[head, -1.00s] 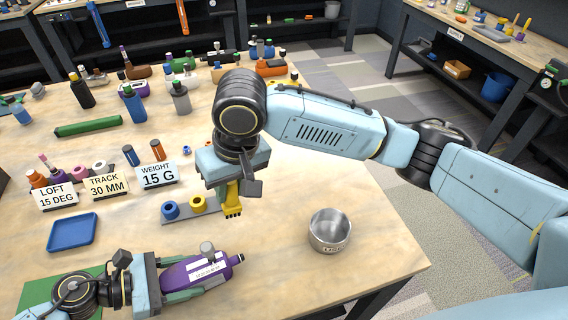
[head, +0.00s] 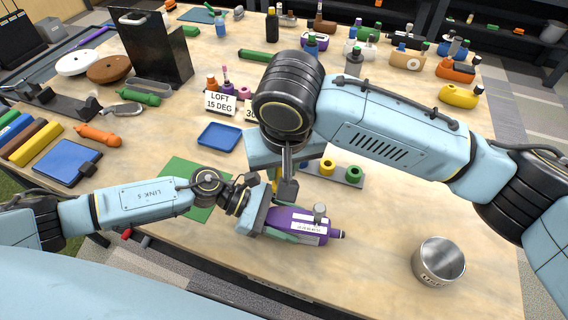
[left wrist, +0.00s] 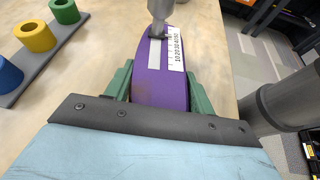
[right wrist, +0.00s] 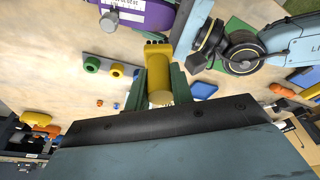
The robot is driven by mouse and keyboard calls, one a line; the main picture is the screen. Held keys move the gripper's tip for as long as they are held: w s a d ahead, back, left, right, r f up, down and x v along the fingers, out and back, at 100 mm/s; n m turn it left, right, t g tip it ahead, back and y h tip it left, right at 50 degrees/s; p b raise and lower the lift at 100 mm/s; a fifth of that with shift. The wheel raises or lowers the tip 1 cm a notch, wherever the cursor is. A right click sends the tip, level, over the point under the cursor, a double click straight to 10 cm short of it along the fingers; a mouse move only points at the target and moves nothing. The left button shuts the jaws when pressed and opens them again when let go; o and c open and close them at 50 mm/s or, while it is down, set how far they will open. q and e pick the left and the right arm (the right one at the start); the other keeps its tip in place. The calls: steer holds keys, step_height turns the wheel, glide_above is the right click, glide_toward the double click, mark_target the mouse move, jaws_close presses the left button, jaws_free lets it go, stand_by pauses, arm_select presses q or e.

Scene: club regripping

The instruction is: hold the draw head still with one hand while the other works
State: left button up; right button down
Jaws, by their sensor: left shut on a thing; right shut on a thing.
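The purple draw head (head: 297,219) lies on its side near the table's front, with a white scale strip and a grey knob (head: 320,210) on it. My left gripper (head: 281,226) is shut on its left end. In the left wrist view the green fingers flank the purple head (left wrist: 160,88). My right gripper (head: 284,186) is shut on a yellow toothed tool (right wrist: 159,80), which is mostly hidden in the head view. It is held behind and left of the knob, apart from the head. A "LOFT 15 DEG" card (head: 220,102) stands behind; a second card is mostly covered by my right arm.
A grey rack with a yellow ring (head: 328,166) and a green ring (head: 353,173) stands behind the head; its blue ring (left wrist: 8,76) shows in the left wrist view. A metal cup (head: 438,262) stands at right. A blue tray (head: 220,137) and green mat (head: 180,176) lie left.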

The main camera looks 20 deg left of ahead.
steer(key=shift+s+d+f+x, duration=0.15)
steer(key=shift+s+x, duration=0.1)
steer(key=shift+x, duration=1.1)
steer(key=shift+s+d+x, duration=0.15)
steer(key=shift+s+x, duration=0.1)
steer(key=shift+x, duration=1.05)
steer(key=shift+s+d+f+x, duration=0.1)
steer(key=shift+s+d+x, duration=0.15)
steer(key=shift+x, duration=1.1)
steer(key=shift+f, duration=0.1)
steer(key=shift+w, duration=0.8)
steer(key=shift+s, duration=0.15)
steer(key=shift+s+d, duration=0.1)
steer(key=shift+s, duration=1.15)
steer(key=shift+w, duration=0.1)
steer(key=shift+w, duration=1.15)
